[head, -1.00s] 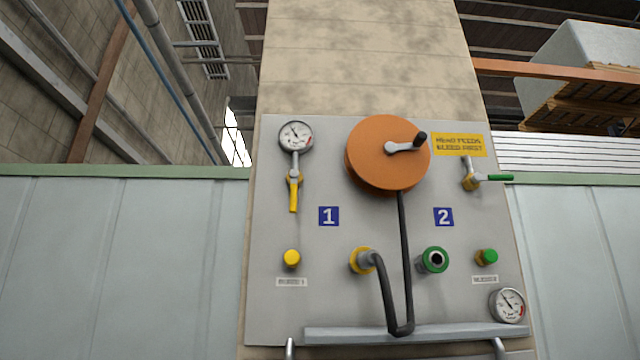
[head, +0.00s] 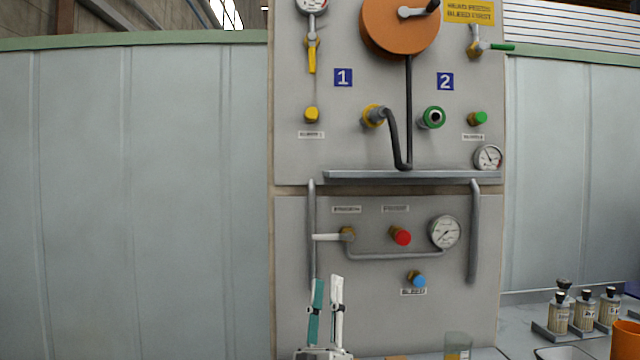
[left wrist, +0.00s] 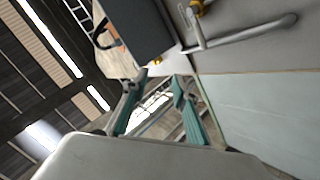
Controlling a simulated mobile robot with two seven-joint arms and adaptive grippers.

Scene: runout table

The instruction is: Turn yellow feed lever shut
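The yellow feed lever (head: 312,57) is on the upper left of the grey panel, below a dial gauge (head: 311,5) cut by the top edge in the head view. The lever points straight down, in line with its pipe. My left gripper (head: 328,278) points up in front of the lower panel, well below the lever and apart from it. In the left wrist view my left gripper (left wrist: 159,77) has its teal fingers spread with nothing between them. I cannot surely make out the lever in that view. My right gripper is not in view.
A shelf (head: 412,176) and upright handles (head: 311,235) stick out of the panel. A white lever (head: 327,237) sits on the lower panel. A black hose (head: 408,110) hangs from the orange reel (head: 398,28). Bottles (head: 585,312) and an orange cup (head: 626,340) stand at lower right.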

